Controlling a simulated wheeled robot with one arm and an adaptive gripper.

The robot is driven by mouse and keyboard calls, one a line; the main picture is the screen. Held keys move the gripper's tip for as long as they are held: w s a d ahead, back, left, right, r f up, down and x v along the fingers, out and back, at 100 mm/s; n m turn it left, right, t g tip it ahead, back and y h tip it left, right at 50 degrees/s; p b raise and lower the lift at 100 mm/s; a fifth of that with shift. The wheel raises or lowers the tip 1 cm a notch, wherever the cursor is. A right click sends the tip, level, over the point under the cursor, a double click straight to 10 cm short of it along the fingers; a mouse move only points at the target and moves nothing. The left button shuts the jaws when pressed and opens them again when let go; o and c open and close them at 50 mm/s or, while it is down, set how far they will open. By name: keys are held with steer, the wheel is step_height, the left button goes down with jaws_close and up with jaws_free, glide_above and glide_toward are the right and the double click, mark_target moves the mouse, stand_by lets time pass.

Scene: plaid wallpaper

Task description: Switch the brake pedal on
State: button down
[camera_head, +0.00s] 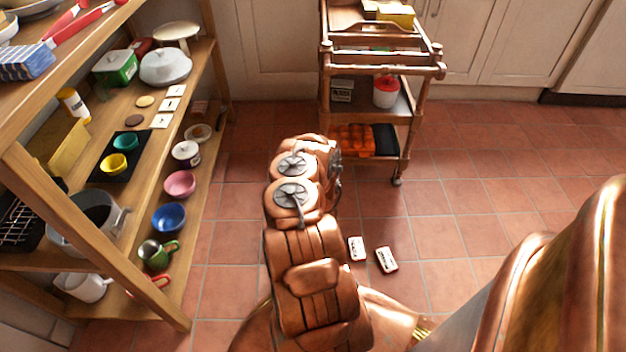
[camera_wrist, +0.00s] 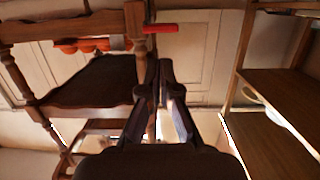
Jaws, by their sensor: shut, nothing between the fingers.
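Two small, pale, rounded rectangular pieces with dark markings, a left one (camera_head: 357,248) and a right one (camera_head: 386,259), show low over the floor, just right of my arm in the head view. They look like pedals, but I cannot read which is the brake or tell its state. Neither shows clearly in the wrist view. My gripper (camera_wrist: 161,70) points up the middle of the wrist view, its fingers together and empty. In the head view my copper arm hides it. It is apart from the two pieces.
A wooden trolley (camera_head: 408,92) holding boxes and a red jar (camera_head: 386,91) stands ahead on casters. A wooden shelf unit (camera_head: 150,78) with bowls, pots and cups fills the left. Cabinets (camera_head: 530,40) line the back. Tiled floor (camera_head: 470,215) is clear right of the arm.

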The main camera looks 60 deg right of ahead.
steer(key=p+v, duration=0.1)
steer(key=v, duration=0.2)
steer(key=shift+r, duration=0.1)
steer(key=shift+w, duration=0.1)
stand_by(0.5)
